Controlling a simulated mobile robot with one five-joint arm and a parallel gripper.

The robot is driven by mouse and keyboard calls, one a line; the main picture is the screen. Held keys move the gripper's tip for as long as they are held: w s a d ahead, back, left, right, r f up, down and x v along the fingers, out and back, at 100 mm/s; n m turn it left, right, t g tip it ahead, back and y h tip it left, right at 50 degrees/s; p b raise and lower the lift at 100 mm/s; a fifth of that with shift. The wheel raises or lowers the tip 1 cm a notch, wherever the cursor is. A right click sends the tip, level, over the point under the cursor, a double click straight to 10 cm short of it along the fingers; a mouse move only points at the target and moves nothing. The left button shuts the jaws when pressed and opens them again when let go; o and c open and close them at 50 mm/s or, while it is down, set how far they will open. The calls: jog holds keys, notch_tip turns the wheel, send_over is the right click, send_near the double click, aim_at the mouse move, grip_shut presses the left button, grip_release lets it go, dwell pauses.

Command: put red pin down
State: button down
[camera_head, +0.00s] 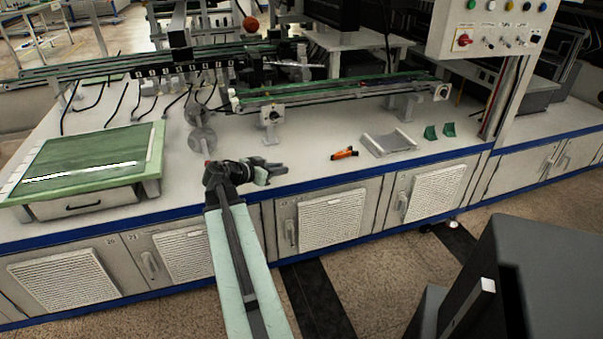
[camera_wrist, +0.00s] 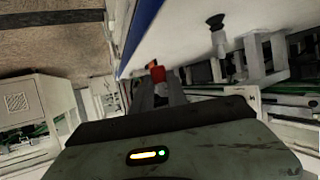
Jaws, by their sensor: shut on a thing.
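My gripper (camera_head: 275,170) reaches over the front part of the white worktop (camera_head: 305,178), near its blue edge. In the wrist view, a small red pin (camera_wrist: 158,74) sits at the tips of my gripper (camera_wrist: 158,88), and the fingers are shut on it. Its lower part is hidden by the fingers. In the head view the pin cannot be made out at the gripper. I cannot tell whether the pin touches the worktop.
An orange-and-black tool (camera_head: 345,153) lies to the right. Beyond it are a grey tray (camera_head: 390,143) and green brackets (camera_head: 431,132). A green-topped case (camera_head: 90,165) stands at left. A rail (camera_head: 340,95) runs behind. The worktop between gripper and tool is clear.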

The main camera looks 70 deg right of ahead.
jog(key=b, duration=0.1)
send_over(304, 165)
jog(key=shift+w+d+f, duration=0.15)
jog(key=shift+d+f, duration=0.05)
jog(key=shift+f, duration=0.45)
notch_tip(304, 165, down, 4)
jog(key=b, duration=0.4)
jog(key=shift+r, duration=0.25)
jog(key=shift+a+f, duration=0.1)
jog(key=shift+f, duration=0.15)
jog(key=shift+b, duration=0.35)
